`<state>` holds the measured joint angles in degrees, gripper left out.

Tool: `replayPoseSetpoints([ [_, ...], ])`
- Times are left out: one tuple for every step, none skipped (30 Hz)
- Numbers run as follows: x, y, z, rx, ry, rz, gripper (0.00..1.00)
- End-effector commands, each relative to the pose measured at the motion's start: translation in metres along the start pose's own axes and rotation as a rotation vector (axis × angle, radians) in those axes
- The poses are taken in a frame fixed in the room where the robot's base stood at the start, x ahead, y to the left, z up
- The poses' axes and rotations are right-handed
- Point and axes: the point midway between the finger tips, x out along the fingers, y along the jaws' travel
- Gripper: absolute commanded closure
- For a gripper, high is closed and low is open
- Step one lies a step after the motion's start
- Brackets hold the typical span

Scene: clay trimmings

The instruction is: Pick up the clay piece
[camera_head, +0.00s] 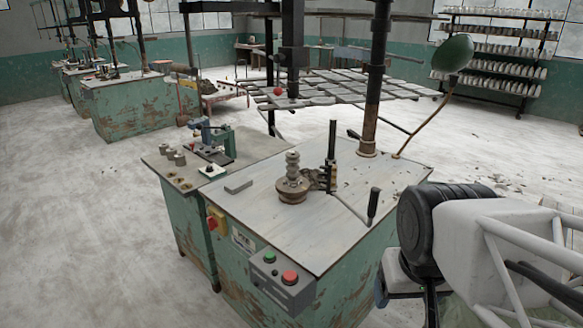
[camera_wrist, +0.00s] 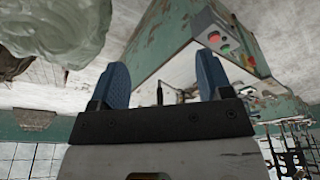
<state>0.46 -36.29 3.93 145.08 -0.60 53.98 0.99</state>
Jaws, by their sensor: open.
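My gripper (camera_wrist: 162,68) shows in the wrist view with its two blue fingers wide apart and nothing between them. In the head view the arm fills the lower right, and a blue finger shows at its left edge, in front of the green machine table. A large lumpy grey-green mass (camera_wrist: 60,28) fills the upper left of the wrist view, beside the left finger and apart from it. I cannot tell whether it is clay or a wrapping. A brown lump (camera_wrist: 12,65) shows below it at the edge. No clay piece is clearly identifiable; my arm hides part of the lower right.
The green machine table (camera_head: 330,207) bears a stepped metal spindle (camera_head: 292,180), a grey flat block (camera_head: 238,186) and a lever (camera_head: 373,203). A control box (camera_head: 282,277) with buttons juts from its front. A rusty post (camera_head: 371,105) rises behind. Open floor (camera_head: 90,220) lies to the left.

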Motion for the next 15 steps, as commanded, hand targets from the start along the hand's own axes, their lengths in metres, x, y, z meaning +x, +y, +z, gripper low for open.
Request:
replayPoseSetpoints([
  [0.0,0.0,0.0,0.0,0.0,0.0,0.2],
  [0.0,0.0,0.0,0.0,0.0,0.0,0.16],
  [0.0,0.0,0.0,0.0,0.0,0.0,0.1],
  [0.0,0.0,0.0,0.0,0.0,0.0,0.07],
  [0.0,0.0,0.0,0.0,0.0,0.0,0.07],
  [0.0,0.0,0.0,0.0,0.0,0.0,0.07],
  [0.0,0.0,0.0,0.0,0.0,0.0,0.07],
  [0.0,0.0,0.0,0.0,0.0,0.0,0.07],
  [0.0,0.0,0.0,0.0,0.0,0.0,0.07],
  [0.0,0.0,0.0,0.0,0.0,0.0,0.07],
  [0.0,0.0,-0.0001,0.0,0.0,0.0,0.07],
  [0.0,0.0,-0.0006,0.0,0.001,0.0,0.07],
  [0.0,0.0,-0.0014,0.0,0.002,0.0,0.07],
  [0.0001,0.0,-0.0027,0.0,0.004,0.001,0.07],
  [0.0002,0.0,-0.0051,-0.001,0.007,0.001,0.07],
])
